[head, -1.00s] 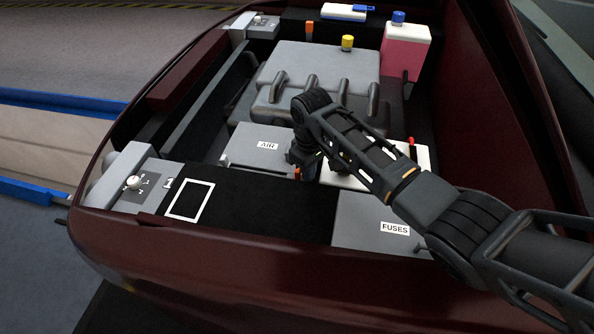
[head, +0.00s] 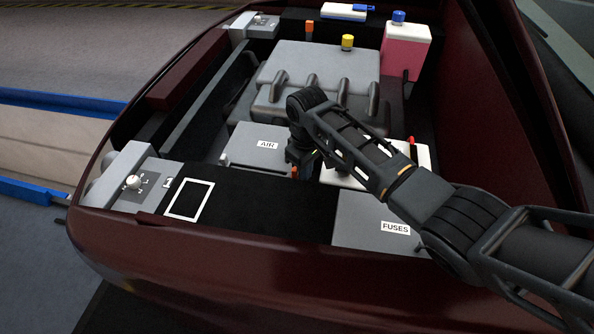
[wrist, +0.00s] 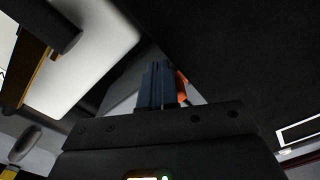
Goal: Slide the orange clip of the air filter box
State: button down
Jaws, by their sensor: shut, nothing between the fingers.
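The air filter box (head: 250,148) is grey and carries a white AIR label. Its orange clip (head: 294,171) shows only as a small patch beside my gripper (head: 300,172) in the head view. In the wrist view the orange clip (wrist: 181,87) stands just right of my gripper's fingers (wrist: 157,84), which are pressed together with nothing between them. The fingers partly cover the clip. They look very close beside it, but I cannot tell whether they touch.
A white box with a red knob (head: 411,141) stands right of my gripper. A grey fuse box (head: 370,225) lies nearer. The engine cover (head: 310,75) rises behind. A black panel with a white square (head: 230,200) lies in front.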

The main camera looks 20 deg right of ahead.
jog(key=shift+w+a, duration=0.35)
jog(key=shift+a, duration=0.2)
jog(key=shift+r, duration=0.1)
notch_tip(320, 180, up, 7)
jog(key=p, duration=0.6)
jog(key=shift+s+d, duration=0.2)
jog(key=shift+d, duration=0.05)
